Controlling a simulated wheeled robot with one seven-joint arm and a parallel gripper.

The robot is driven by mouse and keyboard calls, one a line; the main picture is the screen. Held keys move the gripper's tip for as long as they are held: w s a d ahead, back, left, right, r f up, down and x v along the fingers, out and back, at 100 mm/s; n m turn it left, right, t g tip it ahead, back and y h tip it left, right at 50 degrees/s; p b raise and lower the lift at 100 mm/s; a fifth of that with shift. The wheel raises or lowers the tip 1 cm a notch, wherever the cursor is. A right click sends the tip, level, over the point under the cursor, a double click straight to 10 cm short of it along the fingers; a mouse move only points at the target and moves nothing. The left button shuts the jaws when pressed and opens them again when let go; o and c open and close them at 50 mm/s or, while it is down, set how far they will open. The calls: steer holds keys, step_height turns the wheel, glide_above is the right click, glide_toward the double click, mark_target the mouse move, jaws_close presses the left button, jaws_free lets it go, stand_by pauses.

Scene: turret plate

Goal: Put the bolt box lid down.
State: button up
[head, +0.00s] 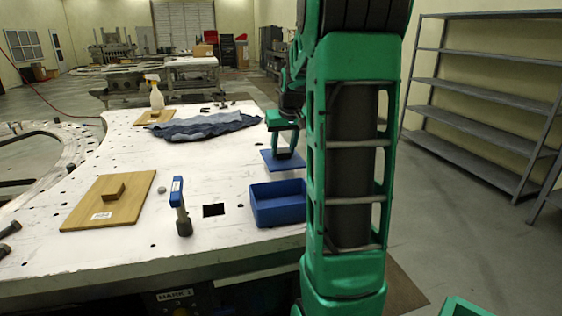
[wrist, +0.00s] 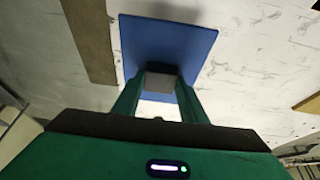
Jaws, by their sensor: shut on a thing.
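The bolt box lid (head: 275,162) is a flat blue plate with a dark block-shaped knob on top. My gripper (head: 285,146) is shut on this knob, and the lid hangs level below it, behind the box. The wrist view also shows the lid (wrist: 168,45), with its grey knob (wrist: 160,82) between the fingers of my gripper (wrist: 159,88). I cannot tell for sure whether the lid touches the table or is just above it. The open blue bolt box (head: 278,207) stands on the white plate table (head: 130,240) near its right edge, partly hidden by my arm.
A wooden board (head: 108,202) with a block lies further left. A blue cloth (head: 205,126) and a spray bottle (head: 156,96) are behind. The table between cloth and box is mostly clear.

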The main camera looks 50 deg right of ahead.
mark_target(284, 158)
steer(key=shift+d+f, duration=0.2)
steer(key=shift+f, duration=1.9)
steer(key=o, duration=1.1)
steer(key=shift+f, duration=0.1)
steer(key=v, duration=1.2)
